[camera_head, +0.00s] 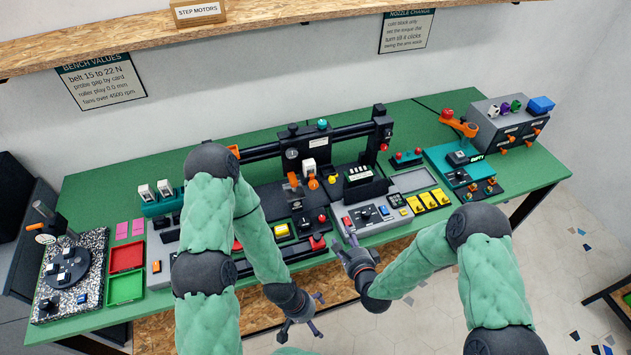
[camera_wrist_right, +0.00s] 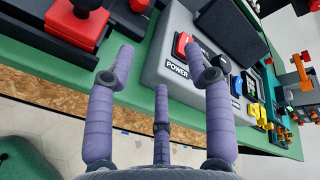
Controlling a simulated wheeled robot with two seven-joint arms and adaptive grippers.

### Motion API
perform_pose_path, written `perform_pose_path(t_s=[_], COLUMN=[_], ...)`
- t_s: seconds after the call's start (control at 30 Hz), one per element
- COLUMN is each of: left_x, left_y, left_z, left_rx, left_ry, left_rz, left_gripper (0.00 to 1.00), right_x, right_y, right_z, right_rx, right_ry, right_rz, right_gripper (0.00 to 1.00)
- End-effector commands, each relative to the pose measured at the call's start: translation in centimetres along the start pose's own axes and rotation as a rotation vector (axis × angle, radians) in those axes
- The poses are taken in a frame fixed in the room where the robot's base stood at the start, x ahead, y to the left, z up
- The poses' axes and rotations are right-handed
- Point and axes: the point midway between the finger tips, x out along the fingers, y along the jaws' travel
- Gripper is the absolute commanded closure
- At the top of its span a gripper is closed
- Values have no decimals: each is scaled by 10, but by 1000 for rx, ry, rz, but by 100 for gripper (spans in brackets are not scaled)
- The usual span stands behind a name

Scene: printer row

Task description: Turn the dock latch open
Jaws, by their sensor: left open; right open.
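No part in view is clearly marked as the dock latch. A teal station (camera_head: 465,166) with a dark block and orange parts stands at the right of the bench, and an orange lever (camera_head: 457,124) rises behind it. Another orange lever (camera_head: 293,180) stands at the middle of the printer. My right gripper (camera_head: 345,247) is open and empty at the bench's front edge, by the grey control panel (camera_head: 352,223). In the right wrist view its spread fingers (camera_wrist_right: 162,65) are near the panel's red POWER switch (camera_wrist_right: 184,44); contact cannot be told. My left gripper (camera_head: 305,312) is open and empty in front of the bench.
Yellow switches (camera_head: 428,200) sit right of the panel. A grey drawer cabinet (camera_head: 503,125) stands at the back right. Red and green trays (camera_head: 126,288) lie at the left, beside a speckled board (camera_head: 90,262). The printer gantry (camera_head: 345,133) spans the bench's middle. Floor in front is clear.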

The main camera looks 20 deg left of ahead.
Motion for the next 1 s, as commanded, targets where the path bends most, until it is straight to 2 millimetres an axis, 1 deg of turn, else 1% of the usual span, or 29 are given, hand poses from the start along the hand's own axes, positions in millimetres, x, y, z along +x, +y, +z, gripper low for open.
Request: perform_pose_path(t_s=[0.03, 0.2, 0.3, 0.4, 0.53, 0.63, 1.0], left_x=[-8, -19, -24, -26, -26, -26, -28], left_y=[3, 7, 8, 9, 9, 9, 10], left_z=[0, 1, 1, 1, 1, 1, 1], left_rx=[0, 0, 0, 0, 0, 0, 0], left_ry=[0, 0, 0, 0, 0, 0, 0], left_rz=[0, 0, 0, 0, 0, 0, 0], left_gripper=[0, 0, 0, 0, 0, 0, 0], right_x=[1, 1, -2, -4, 0, 11, 70], right_y=[-18, -59, -76, -85, -90, -94, -113], right_z=[16, 56, 74, 85, 90, 92, 103], right_rx=[55, 250, 342, 399, 425, 425, 424], right_ry=[-28, -136, -196, -235, -253, -254, -252], right_rz=[-50, -189, -242, -271, -283, -285, -283], right_gripper=[47, 47, 47, 47, 47, 47, 47])
